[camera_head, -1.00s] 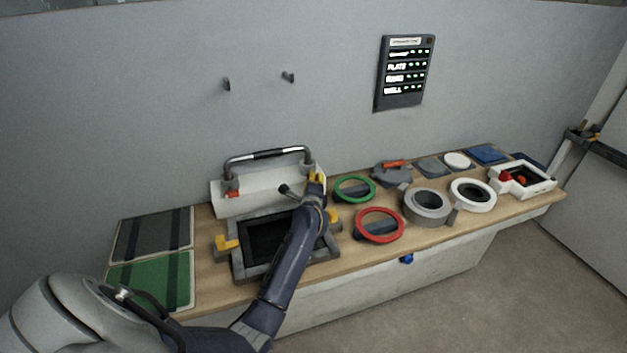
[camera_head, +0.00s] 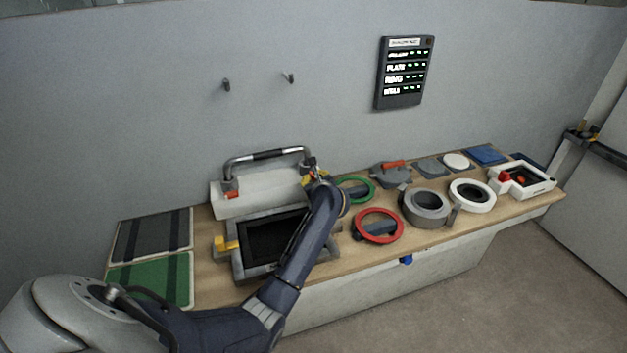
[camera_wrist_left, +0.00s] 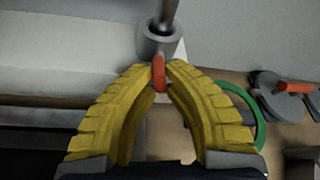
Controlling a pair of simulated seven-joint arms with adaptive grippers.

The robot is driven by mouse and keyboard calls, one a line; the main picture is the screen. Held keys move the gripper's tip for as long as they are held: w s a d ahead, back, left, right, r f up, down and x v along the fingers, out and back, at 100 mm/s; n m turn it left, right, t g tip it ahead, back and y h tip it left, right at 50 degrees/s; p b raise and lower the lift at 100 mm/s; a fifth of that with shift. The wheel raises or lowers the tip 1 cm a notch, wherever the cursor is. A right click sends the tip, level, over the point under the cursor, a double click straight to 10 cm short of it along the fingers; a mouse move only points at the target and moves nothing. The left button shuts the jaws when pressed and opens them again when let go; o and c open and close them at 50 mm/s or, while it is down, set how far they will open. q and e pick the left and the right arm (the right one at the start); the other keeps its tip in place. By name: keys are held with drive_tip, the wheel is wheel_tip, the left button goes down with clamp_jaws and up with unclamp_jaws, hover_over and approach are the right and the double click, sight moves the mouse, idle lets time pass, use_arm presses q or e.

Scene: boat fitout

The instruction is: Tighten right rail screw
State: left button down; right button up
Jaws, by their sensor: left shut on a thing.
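The rail (camera_head: 268,154) is a curved bar with a dark grip, standing on a white block (camera_head: 262,190) at the back of the bench. A red left screw (camera_head: 232,194) shows at its left foot. My left gripper (camera_head: 311,178) is at the rail's right foot. In the left wrist view, the yellow fingers of my left gripper (camera_wrist_left: 160,70) close around the red right screw (camera_wrist_left: 159,74), just in front of the grey foot (camera_wrist_left: 158,42). Part of the screw is hidden between the fingers. My right gripper is not in view.
A dark-centred grey frame (camera_head: 238,262) with yellow clips lies in front of the block. A green ring (camera_head: 371,188), a red ring (camera_head: 379,240) and a grey ring-shaped part (camera_head: 427,219) lie to the right. A status panel (camera_head: 404,72) hangs on the wall.

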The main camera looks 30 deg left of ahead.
use_arm(q)
drive_tip(key=m+g+y, duration=0.1)
drive_tip(key=m+g, duration=0.1)
drive_tip(key=m, duration=0.1)
drive_tip(key=shift+w+d, duration=0.1)
drive_tip(key=m+g+y, duration=0.1)
drive_tip(key=m, duration=0.2)
drive_tip(key=shift+y, duration=0.4)
drive_tip(key=m+y, duration=0.1)
drive_tip(key=m+g, duration=0.1)
drive_tip(key=m, duration=0.1)
drive_tip(key=shift+w+f+g+y, duration=0.1)
drive_tip(key=shift+g+y, duration=0.2)
drive_tip(key=shift+y, duration=0.1)
drive_tip(key=m+y, duration=0.1)
drive_tip(key=m, duration=0.3)
drive_tip(key=shift+y, duration=0.4)
drive_tip(key=shift+m, duration=0.4)
drive_tip(key=c, duration=1.5)
unclamp_jaws()
drive_tip(key=shift+o, duration=0.2)
